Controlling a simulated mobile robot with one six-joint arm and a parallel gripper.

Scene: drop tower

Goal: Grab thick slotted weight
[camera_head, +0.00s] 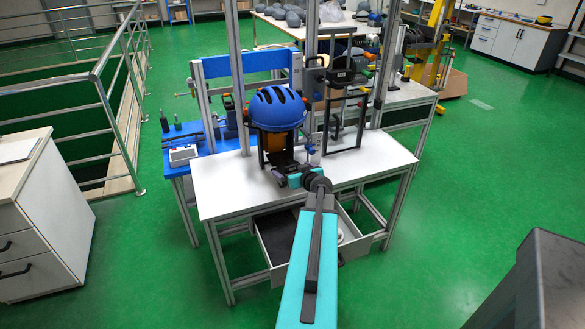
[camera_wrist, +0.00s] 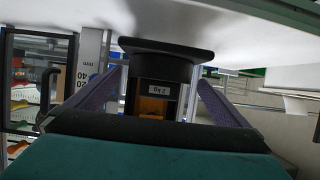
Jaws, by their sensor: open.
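A black block with a white label reading "2 kg" (camera_wrist: 160,89) sits in the middle of the wrist view, with a wide dark flange against the white surface and a patch of orange below the label. It appears to be the thick slotted weight, but I cannot tell for certain. My gripper (camera_wrist: 161,80) is open, with one purple-grey finger on each side of the block. I cannot tell whether the fingers touch it. In the head view my gripper (camera_head: 294,178) is low over the white table, at the dark assembly under the blue helmet (camera_head: 277,107); the weight is not clearly visible there.
The white table (camera_head: 224,188) has bare room left of the assembly. Metal uprights (camera_head: 237,75) stand close behind and a black frame (camera_head: 346,123) to the right. An open drawer (camera_head: 352,238) hangs under the table front. A blue bench (camera_head: 176,167) adjoins at left.

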